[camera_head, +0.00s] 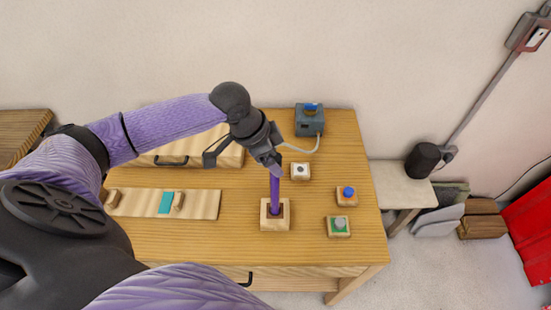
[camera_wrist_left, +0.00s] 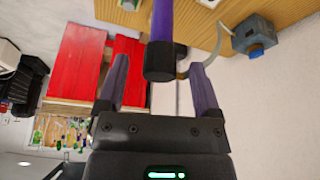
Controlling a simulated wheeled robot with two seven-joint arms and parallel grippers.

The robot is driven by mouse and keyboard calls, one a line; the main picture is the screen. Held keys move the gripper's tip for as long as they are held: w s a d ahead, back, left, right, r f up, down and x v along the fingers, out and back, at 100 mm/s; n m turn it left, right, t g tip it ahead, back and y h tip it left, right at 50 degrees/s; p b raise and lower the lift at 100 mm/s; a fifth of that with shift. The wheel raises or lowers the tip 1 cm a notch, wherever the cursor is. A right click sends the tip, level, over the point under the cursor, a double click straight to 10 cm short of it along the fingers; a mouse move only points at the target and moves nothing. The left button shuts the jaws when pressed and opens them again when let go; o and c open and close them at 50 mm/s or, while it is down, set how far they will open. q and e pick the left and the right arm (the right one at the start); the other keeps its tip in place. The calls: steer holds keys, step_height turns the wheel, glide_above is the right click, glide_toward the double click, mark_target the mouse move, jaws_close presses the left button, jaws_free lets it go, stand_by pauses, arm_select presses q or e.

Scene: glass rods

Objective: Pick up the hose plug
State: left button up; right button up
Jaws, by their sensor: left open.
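A dark cylindrical hose plug (camera_wrist_left: 160,62) sits at the end of an upright purple tube (camera_head: 275,190). The tube, which also shows in the left wrist view (camera_wrist_left: 162,20), stands in a square wooden holder (camera_head: 265,220) on the table. A pale hose (camera_wrist_left: 210,55) runs from the plug to a grey box (camera_head: 309,121). My left gripper (camera_head: 271,161) is at the tube's top and covers the plug in the head view. In the left wrist view its open purple fingers (camera_wrist_left: 158,66) stand on either side of the plug, with gaps visible. My right gripper is not in view.
Small blocks with a white (camera_head: 300,171), a blue (camera_head: 347,194) and a green-framed (camera_head: 338,226) button stand right of the holder. A wooden board (camera_head: 195,205) with a teal patch lies left of it. The wooden table (camera_head: 240,245) is bare in front.

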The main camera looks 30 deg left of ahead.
arm_select(q)
steer(key=shift+x, duration=0.75)
steer(key=shift+s, duration=0.1)
steer(key=shift+c, duration=0.3)
jaws_close()
step_height(320, 180, up, 10)
steer(key=shift+r+p, duration=0.1)
steer(key=shift+p, duration=0.4)
